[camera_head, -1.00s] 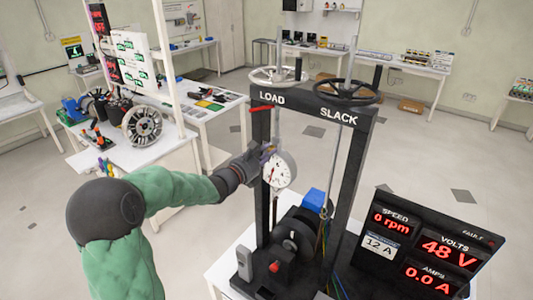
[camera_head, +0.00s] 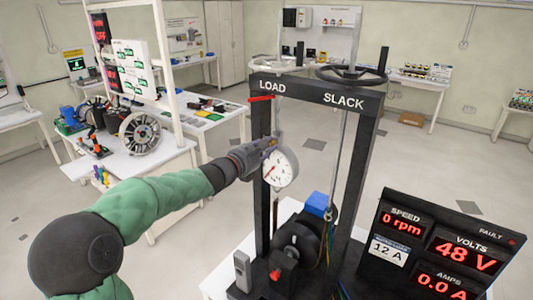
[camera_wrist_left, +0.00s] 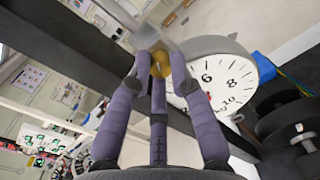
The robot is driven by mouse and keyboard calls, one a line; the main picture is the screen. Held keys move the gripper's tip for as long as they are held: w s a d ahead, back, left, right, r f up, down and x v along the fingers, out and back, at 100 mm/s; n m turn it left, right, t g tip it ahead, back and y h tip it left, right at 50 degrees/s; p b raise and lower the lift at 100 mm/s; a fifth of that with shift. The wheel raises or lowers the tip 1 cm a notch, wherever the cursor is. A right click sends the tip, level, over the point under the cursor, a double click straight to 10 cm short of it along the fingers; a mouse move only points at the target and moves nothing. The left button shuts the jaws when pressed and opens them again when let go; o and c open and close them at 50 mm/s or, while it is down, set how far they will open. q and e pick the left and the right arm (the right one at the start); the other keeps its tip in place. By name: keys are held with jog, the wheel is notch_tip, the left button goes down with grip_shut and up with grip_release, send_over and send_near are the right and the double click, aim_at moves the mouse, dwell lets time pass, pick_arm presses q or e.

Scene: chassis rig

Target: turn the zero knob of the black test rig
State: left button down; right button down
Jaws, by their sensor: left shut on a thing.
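The black test rig (camera_head: 258,190) stands on a white table, with LOAD and SLACK on its top beam. Its round white dial gauge (camera_head: 282,169) hangs inside the frame beside the left post. My left gripper (camera_head: 272,146) is at the gauge's upper left edge. In the left wrist view the gripper (camera_wrist_left: 160,68) has its purple fingers closed around a small brass-coloured knob (camera_wrist_left: 160,64) on the gauge's side. The gauge face (camera_wrist_left: 215,82) is partly hidden behind a finger. In the head view the fingers hide the knob. My right gripper is not in view.
Two handwheels sit on the rig's top, the black one (camera_head: 350,75) at right. A black display panel (camera_head: 428,245) reading 0 rpm, 48 V and 0.0 A stands at the lower right. A white bench (camera_head: 150,170) with parts is at left.

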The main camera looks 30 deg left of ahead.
pick_arm(q)
jog(key=c, duration=1.1)
grip_release()
jog(key=s, duration=0.4)
jog(key=s+a, duration=0.1)
jog(key=s, duration=0.6)
jog(key=shift+s+a+r, duration=0.15)
jog(key=shift+s+a, duration=0.15)
jog(key=shift+s, duration=0.1)
